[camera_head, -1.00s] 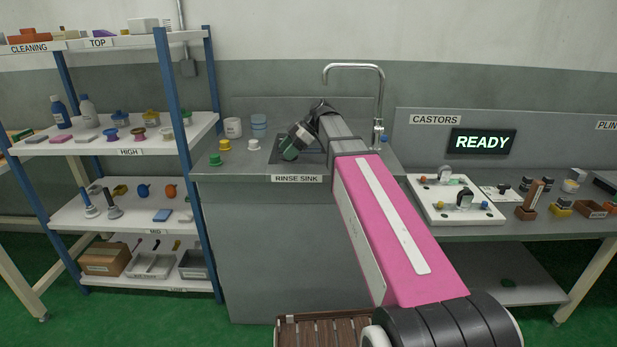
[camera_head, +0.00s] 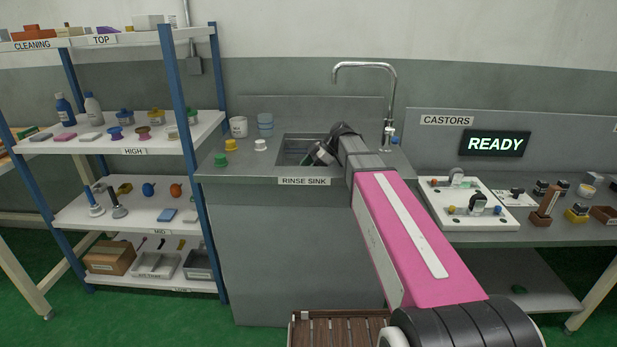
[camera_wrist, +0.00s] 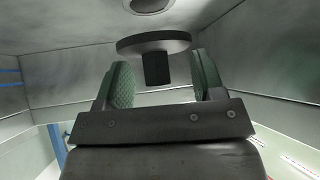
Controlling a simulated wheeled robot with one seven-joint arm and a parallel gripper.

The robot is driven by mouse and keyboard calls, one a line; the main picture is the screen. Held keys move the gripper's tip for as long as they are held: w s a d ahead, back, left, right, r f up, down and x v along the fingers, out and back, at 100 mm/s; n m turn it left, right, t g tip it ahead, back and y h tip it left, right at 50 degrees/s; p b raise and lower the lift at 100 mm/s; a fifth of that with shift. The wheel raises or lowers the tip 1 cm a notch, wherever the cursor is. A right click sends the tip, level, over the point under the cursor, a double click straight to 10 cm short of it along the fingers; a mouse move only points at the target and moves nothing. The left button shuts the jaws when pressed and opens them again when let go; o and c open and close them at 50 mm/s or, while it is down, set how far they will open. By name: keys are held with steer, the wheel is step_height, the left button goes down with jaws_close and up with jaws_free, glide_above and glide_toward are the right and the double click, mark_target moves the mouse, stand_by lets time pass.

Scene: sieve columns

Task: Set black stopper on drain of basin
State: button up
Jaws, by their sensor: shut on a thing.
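The black stopper (camera_wrist: 153,43) shows in the wrist view as a wide dark disc with a short block-like stem. My gripper (camera_wrist: 160,78) is shut on that stem between its green pads. The stopper's disc points away from my gripper, toward the basin floor. The drain (camera_wrist: 150,5) is a pale round fitting at the top edge of the wrist view, beyond the disc and apart from it in the picture. In the head view my gripper (camera_head: 318,154) is down at the basin (camera_head: 291,147), and my arm covers the basin's right part. The stopper cannot be made out there.
Grey basin walls stand close around my gripper. A tall faucet (camera_head: 391,105) rises behind, right of my arm. Green (camera_head: 220,160), yellow (camera_head: 231,145) and white (camera_head: 260,145) stoppers stand on the counter left of the basin, with cups behind.

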steer(key=shift+f, duration=1.55)
steer(key=shift+f, duration=0.1)
steer(key=o, duration=1)
steer(key=shift+v, duration=3.85)
